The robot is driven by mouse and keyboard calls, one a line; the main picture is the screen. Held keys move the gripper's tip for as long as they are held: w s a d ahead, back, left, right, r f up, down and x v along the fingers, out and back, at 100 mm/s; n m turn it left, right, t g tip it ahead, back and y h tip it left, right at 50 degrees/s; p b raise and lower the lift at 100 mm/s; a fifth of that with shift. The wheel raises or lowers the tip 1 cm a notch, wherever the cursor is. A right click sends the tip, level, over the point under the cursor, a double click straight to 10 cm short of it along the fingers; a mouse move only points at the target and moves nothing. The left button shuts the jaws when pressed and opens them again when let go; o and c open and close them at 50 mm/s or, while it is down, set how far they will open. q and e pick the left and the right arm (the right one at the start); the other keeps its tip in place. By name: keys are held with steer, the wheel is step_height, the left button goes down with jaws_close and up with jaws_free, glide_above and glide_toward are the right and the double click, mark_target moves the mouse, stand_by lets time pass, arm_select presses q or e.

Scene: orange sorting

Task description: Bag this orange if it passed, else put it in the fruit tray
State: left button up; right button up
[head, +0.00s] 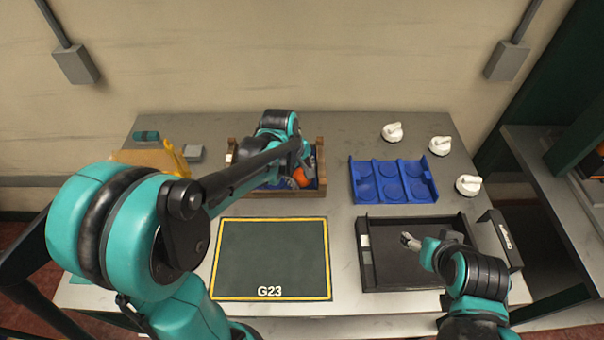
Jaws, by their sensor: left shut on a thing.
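The orange (300,178) shows as a small patch over the right part of a wooden crate (292,193) with a blue inside. My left gripper (303,176) is shut on the orange, in or just above the crate; my arm hides much of both. I cannot tell whether the orange touches the crate floor. A yellow item (170,158), perhaps the bag, lies at the back left, partly behind my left arm. A blue tray (393,182) with round hollows stands right of the crate and looks empty. My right gripper (408,241) is over the black tray; its jaw state is unclear.
The black tray (415,283) sits at the front right, beside a black labelled block (500,240). A dark mat (270,258) marked G23 lies bare at front centre. White knobbed items (392,132) stand around the blue tray. A grey box (194,153) is at back left.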

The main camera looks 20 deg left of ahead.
arm_select(q)
steer(key=o, duration=1.3)
steer(key=o, duration=0.4)
steer(key=shift+r+p, duration=3.2)
steer(key=shift+r, duration=0.8)
